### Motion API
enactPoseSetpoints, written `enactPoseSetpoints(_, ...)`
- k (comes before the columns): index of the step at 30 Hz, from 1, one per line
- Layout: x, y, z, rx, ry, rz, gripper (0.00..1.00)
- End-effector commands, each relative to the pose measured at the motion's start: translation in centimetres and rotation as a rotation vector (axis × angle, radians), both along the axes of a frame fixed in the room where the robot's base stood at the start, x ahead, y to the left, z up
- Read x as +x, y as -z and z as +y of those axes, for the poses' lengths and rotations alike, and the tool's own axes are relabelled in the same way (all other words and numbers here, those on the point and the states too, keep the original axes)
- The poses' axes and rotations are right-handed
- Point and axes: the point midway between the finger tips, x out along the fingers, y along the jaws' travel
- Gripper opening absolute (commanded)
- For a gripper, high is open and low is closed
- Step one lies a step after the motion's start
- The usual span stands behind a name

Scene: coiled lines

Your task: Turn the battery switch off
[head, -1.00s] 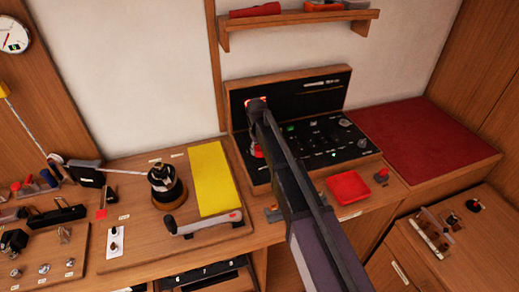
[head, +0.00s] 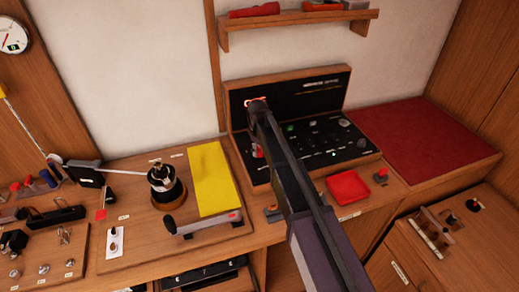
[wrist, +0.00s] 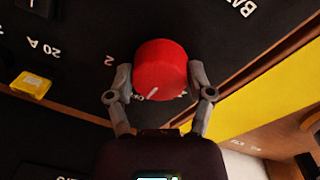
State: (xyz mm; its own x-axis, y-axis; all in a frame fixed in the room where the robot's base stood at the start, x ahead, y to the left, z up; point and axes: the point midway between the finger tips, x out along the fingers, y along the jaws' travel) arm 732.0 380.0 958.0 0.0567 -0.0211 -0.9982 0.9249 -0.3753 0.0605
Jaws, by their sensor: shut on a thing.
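The battery switch is a round red knob (wrist: 161,68) with a pale pointer line, on a black panel, seen in the wrist view. My gripper (wrist: 160,84) has one finger on each side of the knob and is shut on it. Part of a label reading "BA" is printed on the panel beside it. In the head view my arm reaches over the black panel (head: 300,88) and covers most of the knob; a bit of red shows at the panel's left side. I cannot tell the knob's marked position.
A yellow key (wrist: 31,85) marked near "20 A" sits left of the knob in the wrist view. In the head view, a red tray (head: 348,187), a winch (head: 164,184) and a yellow pad (head: 212,178) lie nearby. A shelf (head: 300,22) hangs above.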

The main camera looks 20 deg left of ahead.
Motion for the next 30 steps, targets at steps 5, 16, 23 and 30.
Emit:
enactPoseSetpoints(5, -0.37, 0.08, 0.02, 0.001, 0.0, 0.008, 0.2)
enactPoseSetpoints(16, -0.17, 0.04, 0.0, 0.0, 0.001, 0.003, 1.0)
enactPoseSetpoints(23, -0.11, 0.02, 0.0, 0.0, 0.002, 0.002, 1.0)
enactPoseSetpoints(30, -0.08, 0.01, 0.0, 0.0, 0.012, 0.002, 1.0)
